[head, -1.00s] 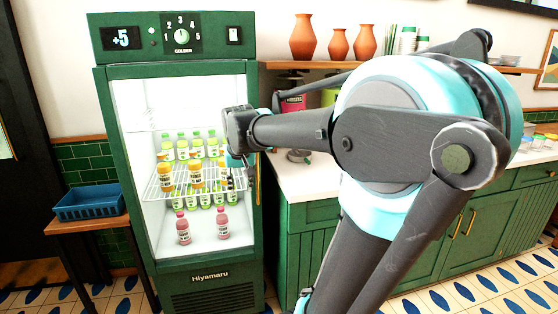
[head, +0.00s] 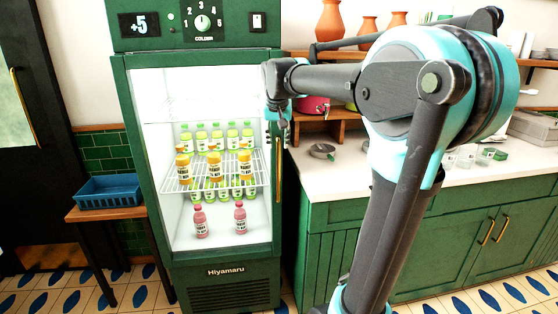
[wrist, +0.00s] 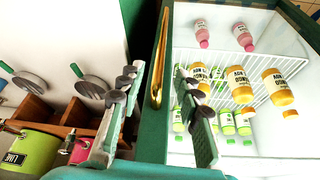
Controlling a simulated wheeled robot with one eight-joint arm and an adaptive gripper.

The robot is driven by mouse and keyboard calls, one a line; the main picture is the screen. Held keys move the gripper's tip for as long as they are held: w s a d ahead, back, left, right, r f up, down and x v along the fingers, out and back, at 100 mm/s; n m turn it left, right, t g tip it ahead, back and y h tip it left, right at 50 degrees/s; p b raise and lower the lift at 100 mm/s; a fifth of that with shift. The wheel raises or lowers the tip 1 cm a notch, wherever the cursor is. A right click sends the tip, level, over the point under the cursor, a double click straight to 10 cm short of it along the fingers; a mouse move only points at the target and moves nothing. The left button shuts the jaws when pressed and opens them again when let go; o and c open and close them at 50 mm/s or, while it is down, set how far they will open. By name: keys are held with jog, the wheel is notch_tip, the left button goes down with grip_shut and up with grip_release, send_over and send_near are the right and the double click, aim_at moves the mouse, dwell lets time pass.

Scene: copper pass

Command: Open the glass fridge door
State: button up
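The fridge's glass door (head: 150,215) fills the green cabinet's front and looks closed. Its gold vertical handle (head: 278,170) runs along the right edge of the frame. In the wrist view, which is upside down, the handle (wrist: 158,60) stands beside the lit glass. My gripper (head: 280,122) is by the handle's upper end. In the wrist view my gripper (wrist: 157,78) is open, with one finger on either side of the handle's line. The handle appears between the fingertips with gaps on both sides; whether its depth matches theirs, I cannot tell.
Juice bottles (head: 214,167) stand on racks behind the glass. A white counter (head: 340,185) with green cabinets adjoins the fridge on the right, holding pans (head: 322,151) and a wooden shelf. A blue basket (head: 108,189) sits on a small table at left. Tiled floor lies in front.

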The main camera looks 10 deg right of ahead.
aim_at(278, 155)
jog(key=x, duration=0.9)
jog(key=shift+f, duration=0.25)
grip_shut()
